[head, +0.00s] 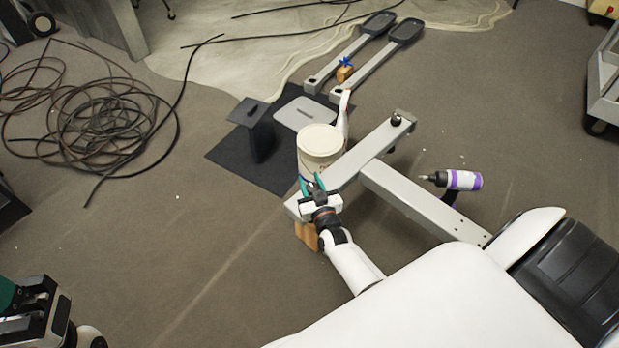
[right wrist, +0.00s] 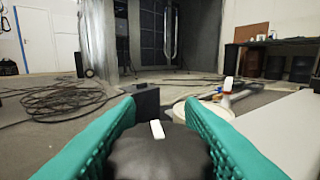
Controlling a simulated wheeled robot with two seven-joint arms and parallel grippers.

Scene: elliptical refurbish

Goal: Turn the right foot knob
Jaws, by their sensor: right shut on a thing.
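The foot bar (head: 345,160) is a grey beam lying crosswise at the front of a longer grey beam (head: 425,200). A black round foot knob with a white mark (right wrist: 158,152) is between the teal fingers of my right gripper (head: 312,186) at the near-left end of the bar. The right gripper is shut on this knob; in the head view the fingers and wrist mostly hide it. Another black knob (head: 396,121) shows at the bar's far end. My left gripper (head: 36,312) is at the lower left, away from the bar; its finger opening is unclear.
A white bucket (head: 320,140) stands close behind the bar. A purple-and-white drill (head: 460,180) is to the right. A black mat (head: 225,155), grey pedal arms (head: 375,50) and coiled cable (head: 95,125) lie farther away. Open floor (head: 170,255) is at left.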

